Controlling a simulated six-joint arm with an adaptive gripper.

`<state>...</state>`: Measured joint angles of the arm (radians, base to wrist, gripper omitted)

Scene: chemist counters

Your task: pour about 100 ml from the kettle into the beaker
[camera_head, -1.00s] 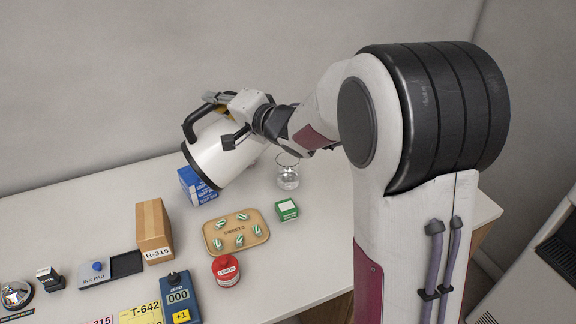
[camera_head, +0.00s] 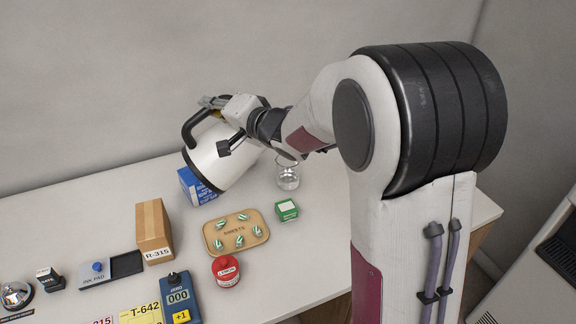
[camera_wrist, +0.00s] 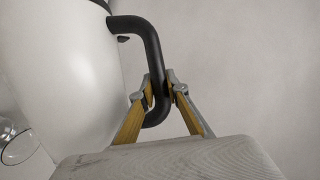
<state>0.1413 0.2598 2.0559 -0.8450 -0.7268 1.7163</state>
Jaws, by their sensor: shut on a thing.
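My gripper (camera_wrist: 162,93) is shut on the kettle's black handle (camera_wrist: 150,45). In the head view my gripper (camera_head: 212,103) is at the handle, behind the kettle. The clear glass beaker (camera_head: 288,176) stands upright on the counter, to the right of the kettle. It seems to hold some clear liquid, but I cannot tell how much. The kettle's spout is hidden.
A blue box (camera_head: 195,187) stands just under the kettle. A tray of sweets (camera_head: 236,238), a green box (camera_head: 287,210), a red jar (camera_head: 226,271) and a brown R-315 box (camera_head: 153,231) stand nearer the front. The counter (camera_head: 320,210) is clear right of the beaker.

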